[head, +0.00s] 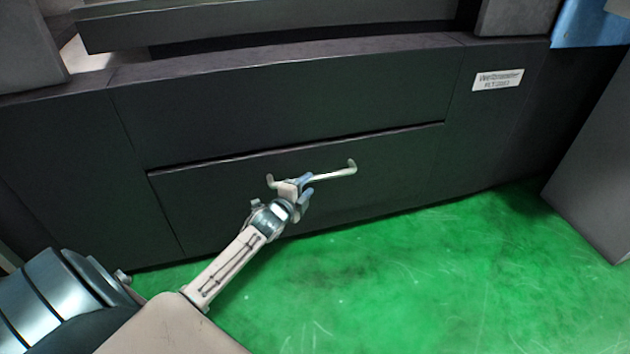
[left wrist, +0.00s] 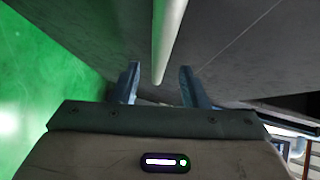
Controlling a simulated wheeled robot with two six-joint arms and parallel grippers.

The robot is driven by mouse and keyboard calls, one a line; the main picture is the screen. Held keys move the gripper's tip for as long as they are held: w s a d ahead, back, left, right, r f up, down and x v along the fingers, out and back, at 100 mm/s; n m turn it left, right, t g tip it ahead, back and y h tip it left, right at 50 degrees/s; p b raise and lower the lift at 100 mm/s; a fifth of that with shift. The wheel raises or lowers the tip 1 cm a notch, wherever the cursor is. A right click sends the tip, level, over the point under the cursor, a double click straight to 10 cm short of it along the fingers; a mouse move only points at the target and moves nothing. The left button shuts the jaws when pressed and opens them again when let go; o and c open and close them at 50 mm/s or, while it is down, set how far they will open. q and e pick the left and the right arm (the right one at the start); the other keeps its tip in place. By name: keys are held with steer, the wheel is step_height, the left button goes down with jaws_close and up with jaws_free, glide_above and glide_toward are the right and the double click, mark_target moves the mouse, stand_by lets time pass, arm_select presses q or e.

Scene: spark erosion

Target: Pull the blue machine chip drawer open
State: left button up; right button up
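The chip drawer front (head: 380,172) is a wide dark panel low in the machine; it looks dark grey rather than blue. A dark seam runs along its top edge, and it looks about flush with the machine face. A pale bar handle (head: 335,173) crosses it, with bent ends. My left gripper (head: 306,187) is at the handle's middle-left part. In the left wrist view, the handle (left wrist: 168,35) runs down between the two open fingers of the gripper (left wrist: 158,84), with gaps showing on both sides. My right gripper is not in view.
The dark machine body (head: 280,95) rises above the drawer, with a white label (head: 497,79) at right. Green floor (head: 430,270) lies clear in front. A grey block (head: 600,165) stands at the right edge. A blue surface (head: 590,25) shows top right.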

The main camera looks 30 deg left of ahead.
mark_target(312, 181)
arm_select(q)
steer(key=w+b, duration=0.1)
steer(key=w, duration=0.1)
steer(key=w+f, duration=0.1)
steer(key=w, duration=0.1)
steer(key=shift+a+b, duration=0.15)
steer(key=shift+b, duration=0.2)
steer(key=shift+w, duration=0.65)
steer(key=shift+r, duration=0.1)
jaws_close()
